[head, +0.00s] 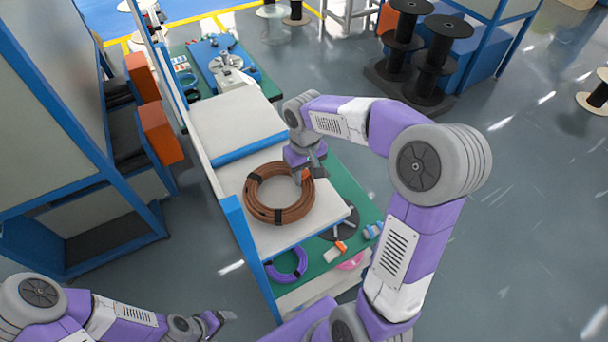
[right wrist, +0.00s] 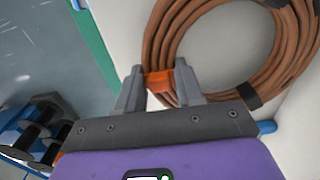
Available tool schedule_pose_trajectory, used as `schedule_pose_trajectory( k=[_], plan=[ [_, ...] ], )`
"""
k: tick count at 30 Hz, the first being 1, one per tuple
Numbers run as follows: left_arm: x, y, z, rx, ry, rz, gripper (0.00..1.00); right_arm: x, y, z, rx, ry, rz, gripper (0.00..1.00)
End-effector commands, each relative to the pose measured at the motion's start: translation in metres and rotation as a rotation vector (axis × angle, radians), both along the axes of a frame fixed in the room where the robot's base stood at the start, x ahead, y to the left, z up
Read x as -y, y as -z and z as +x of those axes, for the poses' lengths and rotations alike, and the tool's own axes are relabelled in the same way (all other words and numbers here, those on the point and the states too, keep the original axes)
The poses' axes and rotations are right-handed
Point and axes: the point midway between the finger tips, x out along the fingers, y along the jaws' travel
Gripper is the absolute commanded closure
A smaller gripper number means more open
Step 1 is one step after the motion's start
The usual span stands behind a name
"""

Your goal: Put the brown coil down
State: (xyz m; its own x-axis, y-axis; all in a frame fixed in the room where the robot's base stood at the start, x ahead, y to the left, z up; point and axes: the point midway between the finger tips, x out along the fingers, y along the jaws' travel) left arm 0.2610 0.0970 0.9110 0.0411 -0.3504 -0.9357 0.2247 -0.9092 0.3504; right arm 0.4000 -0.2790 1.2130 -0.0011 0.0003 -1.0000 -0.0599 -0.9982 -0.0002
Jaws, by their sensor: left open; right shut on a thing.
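The brown coil (head: 266,205) is a ring of brown cable with black bands and an orange band. It is at the white upper shelf (head: 262,233) of the workbench and looks flat over it; I cannot tell whether it touches the surface. My right gripper (head: 304,174) is shut on the coil's right side. In the right wrist view, the coil (right wrist: 188,30) shows large, with its orange band (right wrist: 159,82) between the fingers of my right gripper (right wrist: 160,85). My left gripper (head: 222,319) is open and empty at the lower left, far from the coil.
A white panel with a blue edge (head: 247,148) lies behind the coil. Below the shelf, a green bench top (head: 350,185) holds a purple coil (head: 289,266) and small parts. A blue post (head: 250,255) stands at the shelf's left. Black spools (head: 437,60) stand at the back right.

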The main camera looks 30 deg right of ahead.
Motion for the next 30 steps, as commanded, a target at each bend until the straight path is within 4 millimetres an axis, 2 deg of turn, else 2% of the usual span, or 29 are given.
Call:
schedule_pose_trajectory(
  k=[3, 15, 16, 20, 30],
  plan=[
    [0.000, 0.000, 0.000, 0.000, 0.000, 0.000, 0.22, 0.000, 0.011, 0.000, 0.002, 0.000, 0.000, 1.00],
    [0.000, 0.004, 0.000, 0.000, 0.000, 0.000, 0.22, 0.000, 0.016, 0.000, 0.003, 0.000, 0.000, 1.00],
    [0.000, 0.003, 0.000, 0.000, 0.000, 0.000, 0.22, 0.000, 0.016, 0.000, 0.001, 0.000, 0.000, 0.59],
    [0.000, 0.002, 0.000, 0.000, 0.000, 0.000, 0.22, 0.000, 0.015, 0.000, 0.001, 0.000, 0.000, 0.39],
    [0.000, 0.000, 0.000, 0.000, 0.000, 0.000, 0.22, 0.000, 0.012, 0.000, 0.002, 0.000, 0.000, 0.38]
  ],
)
